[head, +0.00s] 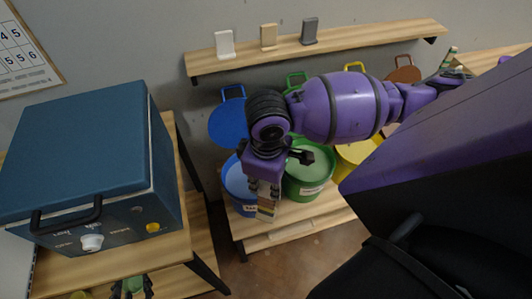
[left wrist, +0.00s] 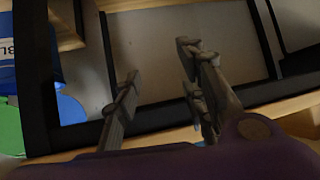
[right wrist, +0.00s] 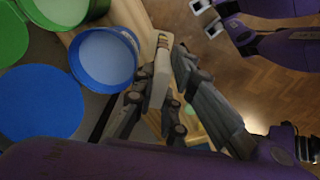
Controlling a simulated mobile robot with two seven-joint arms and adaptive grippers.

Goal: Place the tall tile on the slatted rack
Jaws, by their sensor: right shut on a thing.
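The tall tile (head: 267,209) is pale beige with darker bands at one end. My right gripper (head: 264,187) is shut on it and holds it, hanging down, in front of the blue bucket. In the right wrist view the tile (right wrist: 160,75) is between the fingers, its banded end pointing away from the gripper. I cannot make out a slatted rack for certain.
A blue kiln (head: 85,165) stands on a wooden stand at left. Blue (head: 240,188), green (head: 308,182) and yellow (head: 358,152) buckets stand on a low wooden bench (head: 285,215). A wall shelf (head: 350,38) holds three upright tiles. My right arm hides part of the buckets.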

